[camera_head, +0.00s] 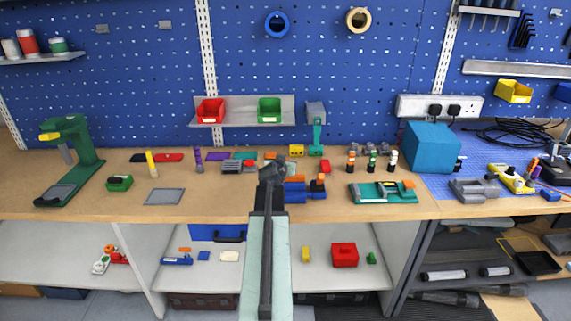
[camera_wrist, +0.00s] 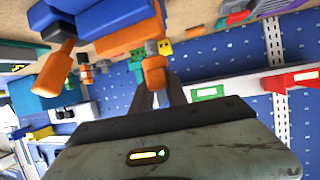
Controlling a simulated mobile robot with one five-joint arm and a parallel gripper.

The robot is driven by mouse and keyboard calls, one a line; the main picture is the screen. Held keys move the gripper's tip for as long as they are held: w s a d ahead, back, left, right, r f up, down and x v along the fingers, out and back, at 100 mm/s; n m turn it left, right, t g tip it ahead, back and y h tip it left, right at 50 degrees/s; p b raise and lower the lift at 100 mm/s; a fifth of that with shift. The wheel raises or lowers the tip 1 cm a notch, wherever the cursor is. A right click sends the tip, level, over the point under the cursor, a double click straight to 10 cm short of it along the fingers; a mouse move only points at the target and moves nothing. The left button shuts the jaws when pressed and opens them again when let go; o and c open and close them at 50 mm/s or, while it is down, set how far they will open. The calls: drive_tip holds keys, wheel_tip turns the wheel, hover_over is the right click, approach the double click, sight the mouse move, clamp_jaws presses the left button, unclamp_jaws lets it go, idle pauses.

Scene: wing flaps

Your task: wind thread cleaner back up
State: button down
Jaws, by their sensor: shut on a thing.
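I cannot tell for certain which thing is the thread cleaner. My gripper (camera_head: 270,172) is at the workbench, just left of a group of blue blocks (camera_head: 294,187) with orange parts. In the wrist view my gripper (camera_wrist: 157,92) is shut on a small orange piece (camera_wrist: 155,73), which shows between and beyond the fingertips. A large blue block (camera_wrist: 112,28) with an orange handle-like part (camera_wrist: 54,68) lies close beside it in the wrist view. My gripper and arm hide part of the bench in the head view.
A green stand (camera_head: 85,165) is at the bench's left. A teal tool (camera_head: 382,192) and a blue box (camera_head: 431,147) are to the right. Red (camera_head: 210,110) and green (camera_head: 269,109) bins sit on a rear shelf. The bench front left of my arm is fairly clear.

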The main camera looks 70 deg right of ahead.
drive_tip(key=shift+f, duration=0.15)
drive_tip(key=c, duration=1.3)
unclamp_jaws()
drive_tip(key=p+v, duration=0.3)
drive_tip(key=v, duration=0.5)
drive_tip(key=shift+d, duration=0.1)
